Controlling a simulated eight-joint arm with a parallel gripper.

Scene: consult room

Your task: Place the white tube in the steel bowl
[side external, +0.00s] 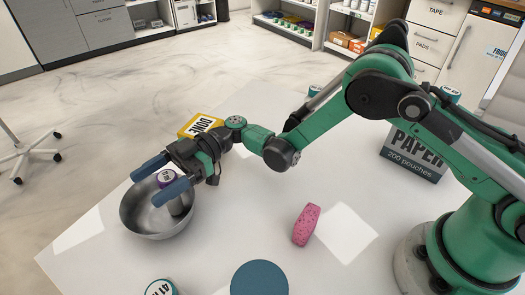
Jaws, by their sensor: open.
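The steel bowl (136,215) stands at the left of the white table. The fingers hide part of the tube and of the bowl's rim. I cannot tell whether a finger touches the tube.
A yellow DONE box (201,125) stands just behind my gripper. A pink block (306,225), a blue disc (259,279) and a white-labelled round container (160,288) are nearer the front. A paper pouch box (412,157) is at the right. The table's middle has free room.

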